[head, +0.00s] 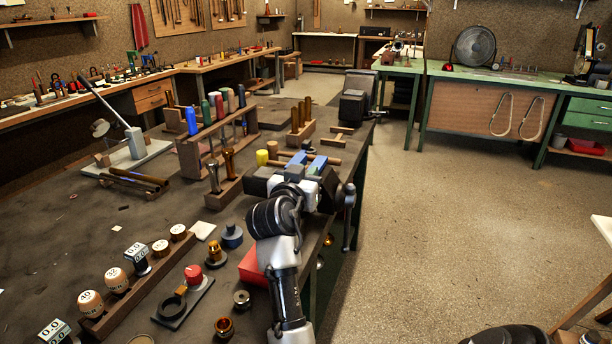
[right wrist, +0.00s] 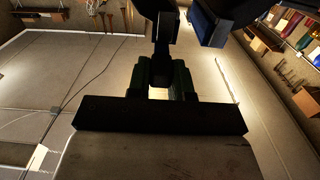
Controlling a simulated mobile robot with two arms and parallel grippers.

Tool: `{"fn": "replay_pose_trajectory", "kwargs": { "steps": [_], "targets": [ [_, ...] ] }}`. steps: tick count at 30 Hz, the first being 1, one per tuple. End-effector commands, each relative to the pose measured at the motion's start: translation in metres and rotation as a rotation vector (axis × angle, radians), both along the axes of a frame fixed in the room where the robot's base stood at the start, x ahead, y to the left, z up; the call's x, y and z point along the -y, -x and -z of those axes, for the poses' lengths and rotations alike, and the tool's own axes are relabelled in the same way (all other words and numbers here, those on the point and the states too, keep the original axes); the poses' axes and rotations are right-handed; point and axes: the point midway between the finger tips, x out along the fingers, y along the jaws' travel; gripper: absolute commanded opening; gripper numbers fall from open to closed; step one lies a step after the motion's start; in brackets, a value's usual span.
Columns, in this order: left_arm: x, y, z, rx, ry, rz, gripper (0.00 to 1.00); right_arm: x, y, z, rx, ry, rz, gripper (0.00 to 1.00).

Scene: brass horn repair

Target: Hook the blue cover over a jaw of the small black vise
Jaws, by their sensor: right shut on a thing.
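The small black vise (head: 260,183) stands at the right edge of the dark workbench, partly hidden by my right arm. Two blue pieces (head: 318,163) show at its top, close to my right gripper (head: 303,172). My right gripper is shut on one of them, apparently the blue cover, at jaw height; I cannot tell whether it touches or hooks over a jaw. In the right wrist view, a dark blue piece (right wrist: 207,27) shows at the top, above a wide dark bar (right wrist: 160,116). This view is too dark to tell contact.
A wooden rack with colored-handled tools (head: 190,155) stands left of the vise. A red box (head: 254,266) lies just in front of it. A larger dark vise (head: 355,103) stands at the far bench corner.

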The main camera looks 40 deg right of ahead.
Motion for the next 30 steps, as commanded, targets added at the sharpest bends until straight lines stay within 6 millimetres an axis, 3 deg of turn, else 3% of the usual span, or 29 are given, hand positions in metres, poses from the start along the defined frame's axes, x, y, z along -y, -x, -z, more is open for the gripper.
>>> {"fn": "replay_pose_trajectory", "kwargs": {
  "steps": [29, 30],
  "targets": [
    [-0.0001, 0.0002, 0.006, 0.0, 0.0, 0.001, 0.58, -0.0001, -0.0002, 0.0012, 0.0, 0.001, 0.0, 0.0],
    [-0.0001, 0.0003, 0.0057, 0.0, 0.0, 0.001, 0.58, 0.0, -0.0001, 0.0007, 0.0, 0.001, 0.0, 0.24]
  ]
}}
